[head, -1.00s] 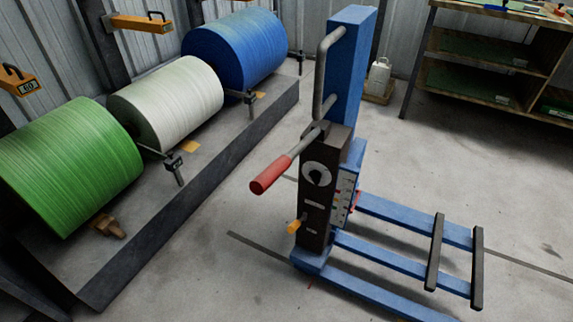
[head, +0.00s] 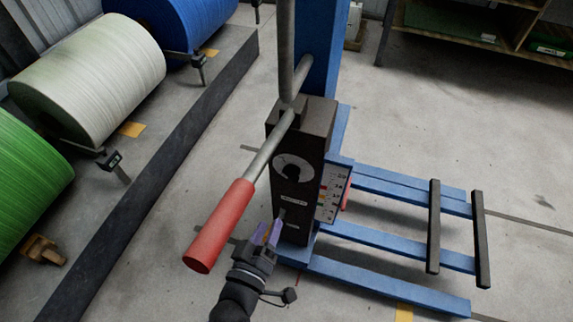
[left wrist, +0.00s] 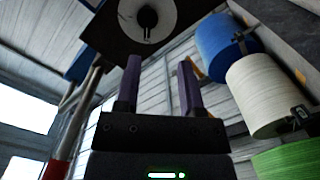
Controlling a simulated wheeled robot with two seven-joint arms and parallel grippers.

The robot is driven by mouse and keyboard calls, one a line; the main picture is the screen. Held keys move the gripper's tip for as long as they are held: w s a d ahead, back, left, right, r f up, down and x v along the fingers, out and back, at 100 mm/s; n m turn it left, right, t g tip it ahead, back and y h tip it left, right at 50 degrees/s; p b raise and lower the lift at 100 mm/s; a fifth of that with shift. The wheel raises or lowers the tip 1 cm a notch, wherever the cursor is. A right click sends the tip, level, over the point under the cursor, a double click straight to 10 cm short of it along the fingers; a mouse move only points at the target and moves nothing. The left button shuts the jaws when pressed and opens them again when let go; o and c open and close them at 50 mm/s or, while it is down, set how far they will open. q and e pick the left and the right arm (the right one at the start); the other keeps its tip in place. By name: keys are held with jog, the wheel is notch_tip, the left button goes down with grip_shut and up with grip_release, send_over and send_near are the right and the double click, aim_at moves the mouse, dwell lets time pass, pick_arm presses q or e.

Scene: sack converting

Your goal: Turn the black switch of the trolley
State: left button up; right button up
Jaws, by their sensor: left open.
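The trolley is blue with a black box (head: 318,128) on its upright. On the box face is a round white dial with a black switch (head: 293,168) at its middle; the dial also shows at the top of the left wrist view (left wrist: 128,12). My left gripper (head: 271,230) is in front of the box's lower part, below the dial. Its two purple fingers are apart with nothing between them, as the left wrist view shows (left wrist: 161,75). It largely hides a yellow-orange knob low on the box. My right gripper is not in view.
A red-handled lever (head: 222,222) juts from the box toward me, left of and above my left gripper. Blue forks with black bars (head: 434,225) extend right. Green, white (head: 90,75) and blue rolls stand on a low platform at left. A shelf (head: 480,40) stands at the back right.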

aim_at(288, 178)
pick_arm(q)
jog(key=shift+n+t, duration=0.3)
jog(key=b+x, duration=0.1)
jog(key=x, duration=0.2)
jog(key=r+b+x, duration=0.1)
jog(key=b+x, duration=0.1)
jog(key=x, duration=0.2)
jog(key=b+x, duration=0.1)
jog(key=x, duration=0.3)
jog(key=shift+d+r+b, duration=0.2)
jog(key=shift+r+b, duration=0.05)
jog(key=shift+b, duration=0.1)
jog(key=shift+r, duration=0.1)
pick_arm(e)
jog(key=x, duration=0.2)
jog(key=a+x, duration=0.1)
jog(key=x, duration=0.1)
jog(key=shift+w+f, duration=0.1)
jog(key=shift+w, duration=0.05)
pick_arm(q)
grip_shut()
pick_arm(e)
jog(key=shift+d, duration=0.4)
